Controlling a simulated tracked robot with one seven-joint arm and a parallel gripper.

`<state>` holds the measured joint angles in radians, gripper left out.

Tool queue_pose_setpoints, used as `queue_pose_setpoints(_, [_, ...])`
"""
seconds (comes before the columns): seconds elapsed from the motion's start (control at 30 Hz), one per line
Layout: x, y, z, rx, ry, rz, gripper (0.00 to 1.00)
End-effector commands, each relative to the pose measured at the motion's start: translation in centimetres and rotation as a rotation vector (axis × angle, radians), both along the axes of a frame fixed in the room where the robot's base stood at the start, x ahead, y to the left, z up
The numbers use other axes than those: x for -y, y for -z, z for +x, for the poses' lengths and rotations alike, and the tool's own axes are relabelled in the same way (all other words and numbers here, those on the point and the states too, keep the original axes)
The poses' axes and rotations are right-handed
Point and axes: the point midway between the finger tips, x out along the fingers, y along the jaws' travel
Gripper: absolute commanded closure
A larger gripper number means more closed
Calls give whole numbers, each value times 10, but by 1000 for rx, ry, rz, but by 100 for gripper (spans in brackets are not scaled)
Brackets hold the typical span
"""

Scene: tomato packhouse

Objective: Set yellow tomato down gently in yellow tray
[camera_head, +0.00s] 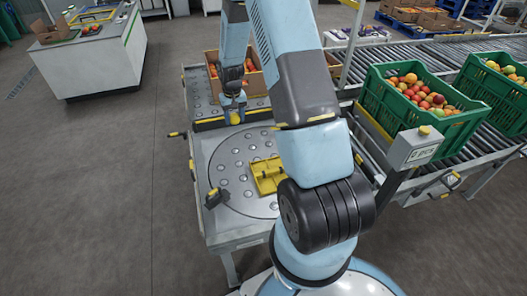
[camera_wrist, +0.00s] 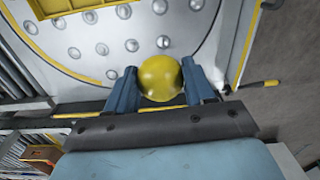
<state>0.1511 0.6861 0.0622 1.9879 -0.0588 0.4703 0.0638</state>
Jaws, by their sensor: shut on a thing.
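The yellow tomato (camera_wrist: 160,72) is held between the two blue fingers of my gripper (camera_wrist: 159,84) in the wrist view. In the head view my gripper (camera_head: 233,112) hangs over the far part of the ball-topped table, with the tomato (camera_head: 234,118) at its lower end. The yellow tray (camera_head: 263,181) lies on the round plate nearer to my body, right of and below the gripper in the picture. My arm hides its right part. The tray's edge (camera_wrist: 37,22) also shows at the top left of the wrist view, apart from the tomato.
The round plate (camera_head: 230,170) has bare room left of the tray. A cardboard box (camera_head: 257,83) with orange-red fruit stands behind the gripper. Green crates (camera_head: 379,102) of tomatoes stand on the roller conveyor at right, beside a grey counter box (camera_head: 416,147).

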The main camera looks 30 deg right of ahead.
Motion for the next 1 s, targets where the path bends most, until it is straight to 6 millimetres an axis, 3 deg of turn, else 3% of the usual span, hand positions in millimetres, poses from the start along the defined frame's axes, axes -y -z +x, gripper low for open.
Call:
queue_pose_setpoints(0.03, [10,22,-16,-9,-17,1,61])
queue_pose_setpoints(0.2, [35,76,-61,-5,-93,-2,61])
queue_pose_setpoints(0.4, [52,113,-102,-3,-157,-9,61])
queue_pose_setpoints(0.6, [57,125,-117,0,-180,-13,61])
queue_pose_setpoints(1.0, [57,157,-117,-2,-180,-11,61])
